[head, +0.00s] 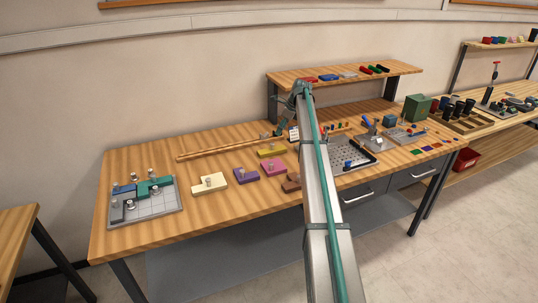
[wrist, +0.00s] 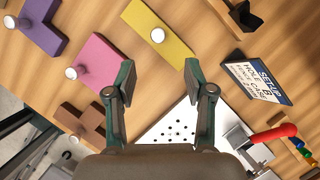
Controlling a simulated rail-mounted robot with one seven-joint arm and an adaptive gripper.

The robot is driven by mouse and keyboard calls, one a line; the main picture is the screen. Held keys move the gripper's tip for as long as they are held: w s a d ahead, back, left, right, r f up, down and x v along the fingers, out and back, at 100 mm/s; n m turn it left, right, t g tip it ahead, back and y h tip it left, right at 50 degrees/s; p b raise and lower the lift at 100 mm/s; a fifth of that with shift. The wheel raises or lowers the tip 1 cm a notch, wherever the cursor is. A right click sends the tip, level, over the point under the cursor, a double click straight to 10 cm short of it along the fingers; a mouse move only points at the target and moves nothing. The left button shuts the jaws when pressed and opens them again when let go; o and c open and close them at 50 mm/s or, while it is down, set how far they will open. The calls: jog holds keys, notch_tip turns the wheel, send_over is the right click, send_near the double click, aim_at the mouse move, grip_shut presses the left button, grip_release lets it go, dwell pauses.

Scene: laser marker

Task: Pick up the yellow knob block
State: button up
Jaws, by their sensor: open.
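The yellow knob block (wrist: 172,26) is a flat bar with a round pale knob (wrist: 157,35) near the top middle of the wrist view. In the head view the yellow block (head: 272,151) lies on the wooden bench behind the pink block. My gripper (wrist: 160,80) is open, its two fingers spread with nothing between them. In the wrist view the yellow block appears just beyond the fingertips, and the knob lies above the gap between them. The block is apart from the fingers.
The pink block (wrist: 95,64), purple block (wrist: 43,24) and brown block (wrist: 82,122) lie to the left. A setup card (wrist: 260,78) stands at the right. A perforated plate (wrist: 165,133) lies below the fingers. A cream block (head: 209,185) and grid board (head: 155,206) are farther left.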

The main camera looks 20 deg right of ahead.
aim_at(272, 144)
jog(key=p+x, duration=0.1)
jog(key=x, duration=0.4)
jog(key=shift+a+f+p, duration=0.1)
jog(key=shift+p, duration=0.25)
jog(key=shift+p+x, duration=1.25)
jog(key=shift+x, duration=1.45)
jog(key=shift+w+a, duration=0.1)
jog(key=shift+a, duration=0.1)
grip_shut()
